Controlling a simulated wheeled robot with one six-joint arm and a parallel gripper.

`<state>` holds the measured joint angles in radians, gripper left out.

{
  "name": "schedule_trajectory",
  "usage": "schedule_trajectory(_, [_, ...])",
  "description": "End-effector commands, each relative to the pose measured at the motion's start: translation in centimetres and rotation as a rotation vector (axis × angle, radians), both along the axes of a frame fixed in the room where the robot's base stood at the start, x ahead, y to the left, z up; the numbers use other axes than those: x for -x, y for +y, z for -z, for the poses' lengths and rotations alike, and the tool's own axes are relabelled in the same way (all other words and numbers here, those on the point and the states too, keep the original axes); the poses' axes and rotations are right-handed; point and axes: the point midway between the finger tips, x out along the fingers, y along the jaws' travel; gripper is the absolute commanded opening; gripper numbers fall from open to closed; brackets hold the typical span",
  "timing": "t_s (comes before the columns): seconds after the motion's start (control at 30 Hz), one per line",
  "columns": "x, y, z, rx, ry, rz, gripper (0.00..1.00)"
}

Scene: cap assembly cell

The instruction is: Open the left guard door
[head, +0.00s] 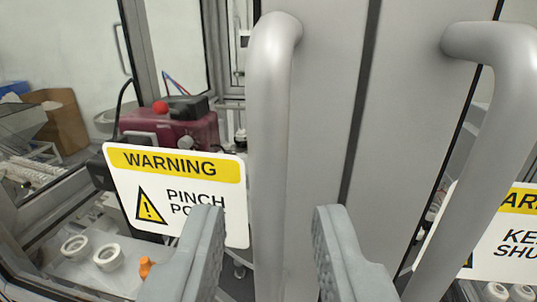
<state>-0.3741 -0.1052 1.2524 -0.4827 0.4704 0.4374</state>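The left guard door has a grey metal frame (325,90) and a clear panel bearing a yellow and white "WARNING PINCH" sign (175,190). Its thick grey vertical bar handle (269,120) stands out from the frame, bent at the top. My gripper (268,225) is open, with one grey ridged finger on each side of the handle in the picture. The handle's lower part shows in the gap between the fingers, with visible space on both sides. I cannot tell whether the fingertips reach around it in depth. The handle's lower end is out of view.
The right guard door has a similar handle (500,120) and a partly cut-off warning sign (510,240). A dark vertical seam (360,110) separates the two door frames. Behind the left panel are a dark red machine (185,130), white rings (108,257) and a cardboard box (60,120).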

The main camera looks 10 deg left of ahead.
Motion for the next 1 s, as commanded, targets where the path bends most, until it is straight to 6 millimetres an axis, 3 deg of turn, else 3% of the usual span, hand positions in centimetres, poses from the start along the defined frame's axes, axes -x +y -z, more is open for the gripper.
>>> schedule_trajectory(0.27, [-2.4,0.4,0.0,0.0,0.001,0.0,0.29])
schedule_trajectory(0.63, [-2.7,0.5,0.0,0.0,0.0,0.0,0.29])
schedule_trajectory(0.8, [-2.7,0.5,0.0,0.0,0.0,0.0,0.0])
schedule_trajectory(1.0, [-2.7,0.5,0.0,0.0,0.0,0.0,0.0])
